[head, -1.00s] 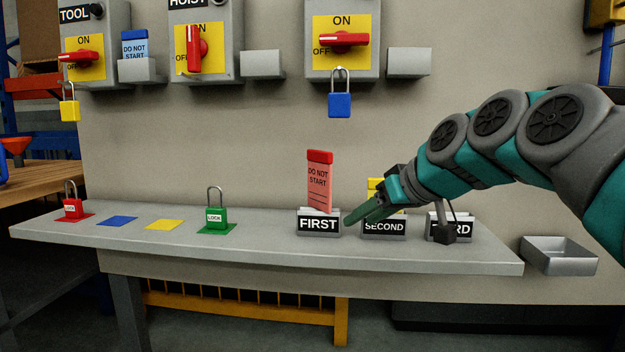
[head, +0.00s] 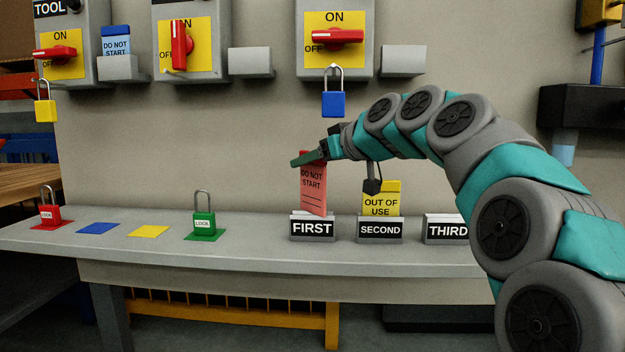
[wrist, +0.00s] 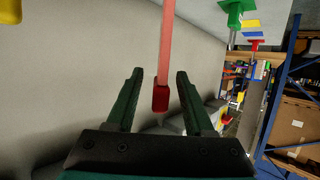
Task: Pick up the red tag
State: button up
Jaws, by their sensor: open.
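The red tag (head: 313,192), marked DO NOT START, stands upright in the holder labelled FIRST (head: 312,228). My gripper (head: 303,160) is at the tag's top edge in the head view and partly covers its red top strip. In the wrist view my gripper (wrist: 160,75) is open, with one finger on each side of the red tag (wrist: 160,97). The tag's darker red end lies between the fingers, with a visible gap on both sides.
A yellow OUT OF USE tag (head: 381,199) stands in the SECOND holder (head: 380,230). The THIRD holder (head: 446,230) is partly behind my arm. A green lock (head: 204,221) and a red lock (head: 50,212) stand on the shelf (head: 255,255). A blue padlock (head: 333,104) hangs above.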

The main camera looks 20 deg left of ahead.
jog(key=x, duration=0.2)
jog(key=shift+w+a+f, duration=0.1)
jog(key=shift+w+a, duration=0.1)
jog(key=shift+a, duration=0.05)
grip_shut()
dwell(0.4)
